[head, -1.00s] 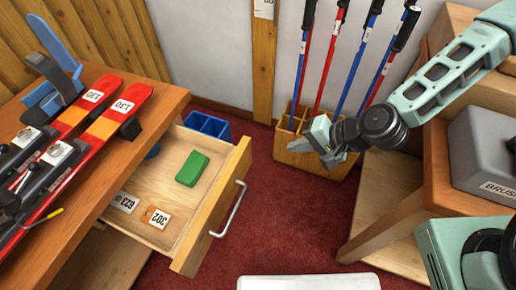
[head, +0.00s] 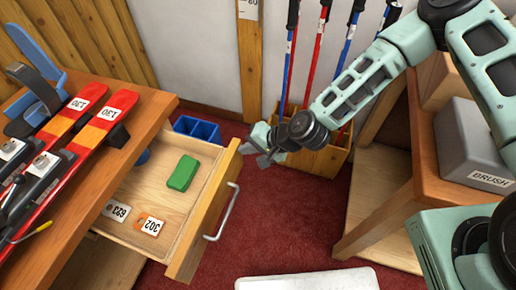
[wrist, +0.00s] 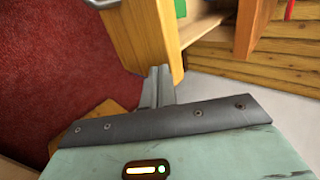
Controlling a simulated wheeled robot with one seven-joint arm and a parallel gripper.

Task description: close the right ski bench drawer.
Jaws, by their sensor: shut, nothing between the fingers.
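The wooden drawer (head: 183,233) stands pulled out from the bench (head: 150,112) on the left in the head view. A green block (head: 183,173) and tags marked 623 (head: 116,210) and 302 (head: 150,225) lie in it. Its metal handle (head: 223,213) is on the front panel. My gripper (head: 264,158) is shut and empty, beyond the far end of the drawer front, a little to its right. In the wrist view my gripper's fingers (wrist: 157,86) point at the end of the wooden drawer front (wrist: 158,35); I cannot tell whether they touch.
A wooden pole box (head: 325,160) with several ski poles stands behind my gripper. A blue bin (head: 197,128) sits behind the drawer. A wooden shelf with a grey brush box (head: 468,145) is at the right.

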